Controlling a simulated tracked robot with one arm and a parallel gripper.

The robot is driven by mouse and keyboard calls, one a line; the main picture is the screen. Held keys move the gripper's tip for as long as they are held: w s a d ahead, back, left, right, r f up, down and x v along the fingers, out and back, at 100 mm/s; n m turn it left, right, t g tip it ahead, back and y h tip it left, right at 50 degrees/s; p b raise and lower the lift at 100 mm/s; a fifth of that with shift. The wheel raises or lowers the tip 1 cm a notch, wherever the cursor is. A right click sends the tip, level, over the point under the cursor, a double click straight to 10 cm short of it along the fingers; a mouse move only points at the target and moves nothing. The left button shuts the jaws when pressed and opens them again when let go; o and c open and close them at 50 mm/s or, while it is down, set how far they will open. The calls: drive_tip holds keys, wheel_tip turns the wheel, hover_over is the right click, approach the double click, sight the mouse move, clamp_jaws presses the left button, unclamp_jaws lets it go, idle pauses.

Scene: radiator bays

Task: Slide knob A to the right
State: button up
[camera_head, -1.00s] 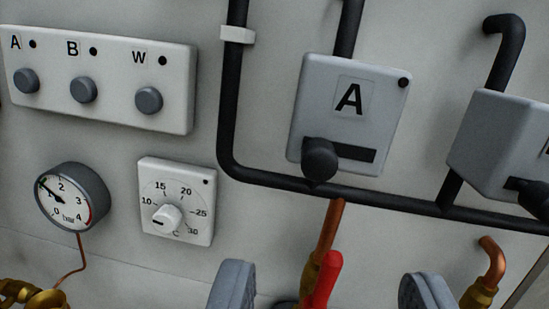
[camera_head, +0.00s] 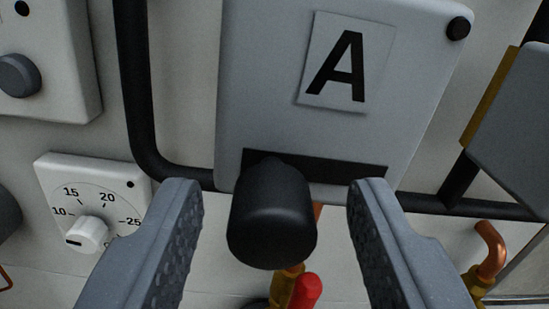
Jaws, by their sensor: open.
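Knob A (camera_head: 272,215) is a black cylinder standing out from a grey box (camera_head: 245,70) marked with a large "A". It sits at the left part of a dark horizontal slot (camera_head: 345,172), and the slot's open length runs to the right of it. My gripper (camera_head: 277,190) is open, with one grey finger to the left of the knob and the other to the right. Gaps show between the knob and both fingers in the picture. Whether the fingertips reach as deep as the knob I cannot tell.
A dial thermostat (camera_head: 92,205) and a button panel (camera_head: 60,65) are at the left. A black pipe (camera_head: 135,90) runs down and behind the box. A red handle (camera_head: 307,290) and copper pipe (camera_head: 492,245) are below. Another grey box (camera_head: 515,135) stands at the right.

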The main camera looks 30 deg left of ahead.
drive_tip(key=shift+w+a, duration=0.4)
drive_tip(key=shift+w, duration=0.1)
